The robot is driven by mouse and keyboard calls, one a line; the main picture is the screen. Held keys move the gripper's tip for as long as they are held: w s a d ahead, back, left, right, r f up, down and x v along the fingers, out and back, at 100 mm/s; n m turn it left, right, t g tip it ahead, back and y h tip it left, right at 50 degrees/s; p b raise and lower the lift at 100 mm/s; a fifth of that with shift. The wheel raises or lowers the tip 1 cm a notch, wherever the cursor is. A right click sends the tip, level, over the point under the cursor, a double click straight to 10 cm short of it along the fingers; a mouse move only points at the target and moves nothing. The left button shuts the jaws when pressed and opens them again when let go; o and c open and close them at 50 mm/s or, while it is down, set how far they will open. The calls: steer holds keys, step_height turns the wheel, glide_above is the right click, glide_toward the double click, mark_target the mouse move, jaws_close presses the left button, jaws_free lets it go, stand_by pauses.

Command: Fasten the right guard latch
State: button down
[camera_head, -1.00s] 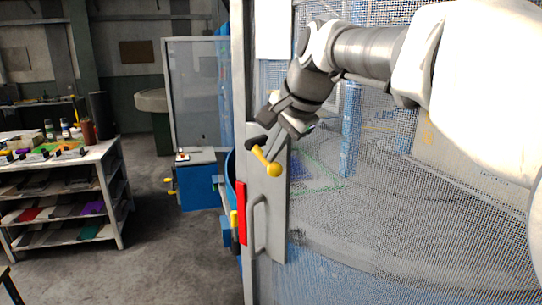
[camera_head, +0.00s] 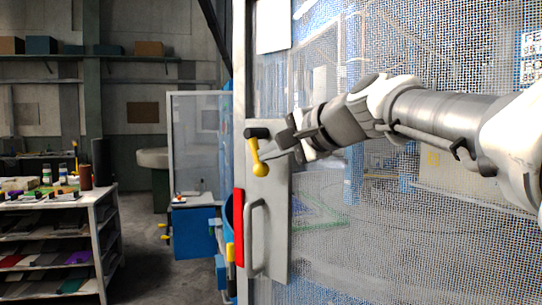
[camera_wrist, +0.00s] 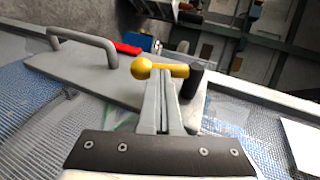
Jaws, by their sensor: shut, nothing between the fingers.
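The guard latch is a yellow lever (camera_head: 256,153) with a ball end on a black pivot (camera_head: 257,133), near the top of a grey plate (camera_head: 279,215) on the mesh guard. The lever points down, slightly tilted, ball lowest. In the wrist view the lever (camera_wrist: 168,70) lies across my fingertips, with the ball to the left and the pivot (camera_wrist: 192,80) to the right. My gripper (camera_head: 272,155) is shut and empty, coming from the right with its tips right at the lever. I cannot tell whether they touch it.
A grey pull handle (camera_head: 251,235) and a red strip (camera_head: 239,228) are below the latch. The mesh panel (camera_head: 400,230) is under my arm on the right. A shelf of parts (camera_head: 105,215) and a blue cabinet (camera_head: 194,232) stand at left, with open floor between.

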steer(key=shift+w+a+f+t+y+b, duration=0.3)
steer(key=shift+f+b, duration=0.15)
steer(key=shift+b, duration=0.65)
steer(key=shift+w+a+f+t+y+b, duration=0.25)
steer(key=shift+f+b, duration=0.2)
steer(key=shift+b, duration=0.6)
steer(key=shift+a+f, duration=0.1)
steer(key=shift+a, duration=0.05)
steer(key=shift+s, duration=0.1)
